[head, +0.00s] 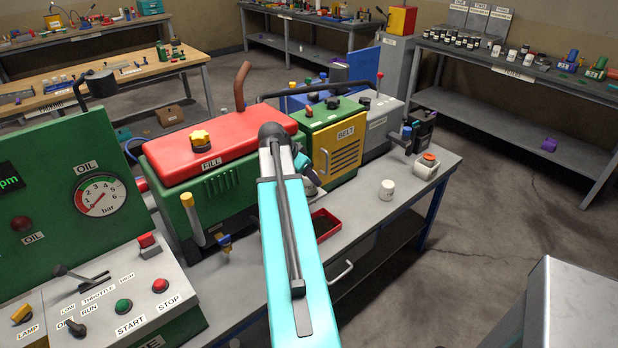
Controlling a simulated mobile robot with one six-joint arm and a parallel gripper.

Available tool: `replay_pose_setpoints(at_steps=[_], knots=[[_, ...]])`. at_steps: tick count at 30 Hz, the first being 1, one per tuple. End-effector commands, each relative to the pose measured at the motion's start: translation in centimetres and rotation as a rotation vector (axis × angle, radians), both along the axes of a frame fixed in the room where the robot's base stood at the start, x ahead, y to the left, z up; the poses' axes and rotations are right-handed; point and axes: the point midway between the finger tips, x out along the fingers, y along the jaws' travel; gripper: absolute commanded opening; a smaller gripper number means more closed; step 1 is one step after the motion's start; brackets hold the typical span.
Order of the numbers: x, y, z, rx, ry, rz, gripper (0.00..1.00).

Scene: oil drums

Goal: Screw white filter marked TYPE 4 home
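A small white cylinder (387,190), which looks like a filter, stands upright on the grey bench right of the engine. A wider white piece with an orange top (427,166) sits behind it to the right. I cannot read TYPE 4 on either. My teal arm reaches from the bottom middle to the engine's front side. The end of my arm, with my gripper (311,186), is mostly hidden behind the arm links, close to the engine below the yellow BELT panel (339,146). Its fingers and anything in them cannot be made out. The filter's seat is not visible.
A red tray (324,226) lies on the bench just right of my arm. The engine has a red cover (225,150) and a yellow-topped dipstick (190,207). A control box (105,300) stands at left. The bench's right front is mostly clear. Shelves with jars (466,41) stand behind.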

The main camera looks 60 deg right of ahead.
Motion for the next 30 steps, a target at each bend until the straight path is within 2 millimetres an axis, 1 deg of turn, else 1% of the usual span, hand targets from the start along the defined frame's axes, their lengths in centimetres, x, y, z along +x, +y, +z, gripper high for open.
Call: replay_pose_setpoints(at_steps=[1,6,9,17,18,21,30], knots=[[0.26,-0.05,-0.21,0.004,0.001,-0.03,0.15],[0.2,-0.05,-0.19,0.004,0.0,-0.142,0.15],[0.1,0.02,-0.14,0.003,0.001,-0.181,0.15],[-0.02,0.11,-0.1,0.003,0.001,-0.19,0.15],[-0.02,0.11,-0.1,0.003,0.001,-0.19,0.51],[-0.02,0.08,-0.08,0.002,0.001,-0.189,0.66],[-0.03,0.06,-0.08,0.002,0.0,-0.183,0.66]])
